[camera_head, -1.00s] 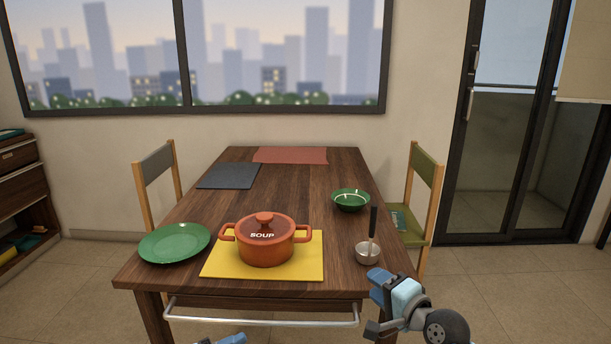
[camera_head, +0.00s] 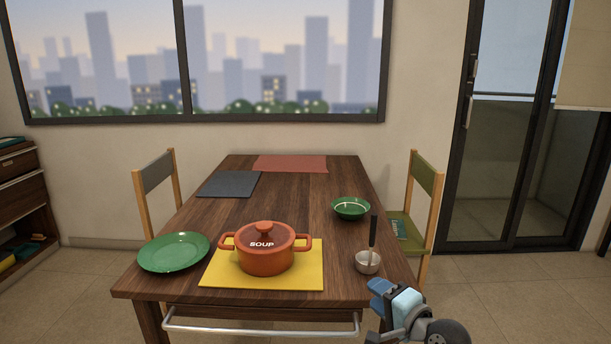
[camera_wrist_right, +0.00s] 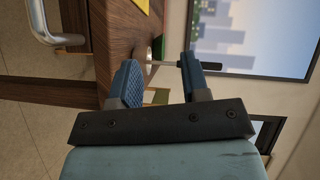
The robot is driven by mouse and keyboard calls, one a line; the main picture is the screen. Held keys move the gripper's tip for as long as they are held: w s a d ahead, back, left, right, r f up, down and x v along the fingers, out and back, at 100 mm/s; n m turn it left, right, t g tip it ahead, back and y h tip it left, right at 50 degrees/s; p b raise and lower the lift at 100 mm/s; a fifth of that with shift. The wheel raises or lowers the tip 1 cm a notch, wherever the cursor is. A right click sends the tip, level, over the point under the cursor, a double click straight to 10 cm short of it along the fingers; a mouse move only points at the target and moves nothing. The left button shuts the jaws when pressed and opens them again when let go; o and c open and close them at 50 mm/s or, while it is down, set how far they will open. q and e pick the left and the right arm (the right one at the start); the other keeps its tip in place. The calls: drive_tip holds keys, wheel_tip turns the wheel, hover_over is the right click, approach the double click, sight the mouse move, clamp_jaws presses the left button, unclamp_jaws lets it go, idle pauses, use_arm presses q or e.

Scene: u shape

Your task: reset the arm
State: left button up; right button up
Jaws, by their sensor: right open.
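My right gripper (camera_head: 377,312) is at the lower right of the head view, in front of the table's near right corner. In the right wrist view its two blue fingers (camera_wrist_right: 160,82) stand apart with nothing between them. Beyond the fingers in that view are the table edge and a dark-handled ladle (camera_wrist_right: 203,65). My left gripper does not show in the head view now.
Chairs (camera_head: 155,178) stand on both sides.

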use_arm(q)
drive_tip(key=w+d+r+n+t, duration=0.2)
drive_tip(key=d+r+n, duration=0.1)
use_arm(e)
drive_tip(key=s+a+f+n+t+h, duration=0.1)
drive_tip(key=s+f+n, duration=0.35)
drive_tip(key=s, duration=0.95)
drive_tip(key=s+a+f+n+h, duration=0.1)
drive_tip(key=s+n, duration=0.7)
drive_tip(key=s, duration=0.6)
use_arm(q)
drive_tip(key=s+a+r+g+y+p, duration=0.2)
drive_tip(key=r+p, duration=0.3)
drive_tip(key=p, duration=1.2)
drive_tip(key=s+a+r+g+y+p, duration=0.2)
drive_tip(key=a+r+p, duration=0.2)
drive_tip(key=p, duration=1.3)
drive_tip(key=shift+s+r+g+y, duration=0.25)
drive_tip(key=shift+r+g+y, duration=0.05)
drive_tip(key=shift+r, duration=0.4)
use_arm(e)
drive_tip(key=s+d+r+g+h, duration=0.3)
drive_tip(key=d+r, duration=0.3)
drive_tip(key=r, duration=0.4)
drive_tip(key=shift+s+d+r+g+h, duration=0.15)
drive_tip(key=shift+s+r+g+h, duration=0.1)
drive_tip(key=shift+s+g+h, duration=0.25)
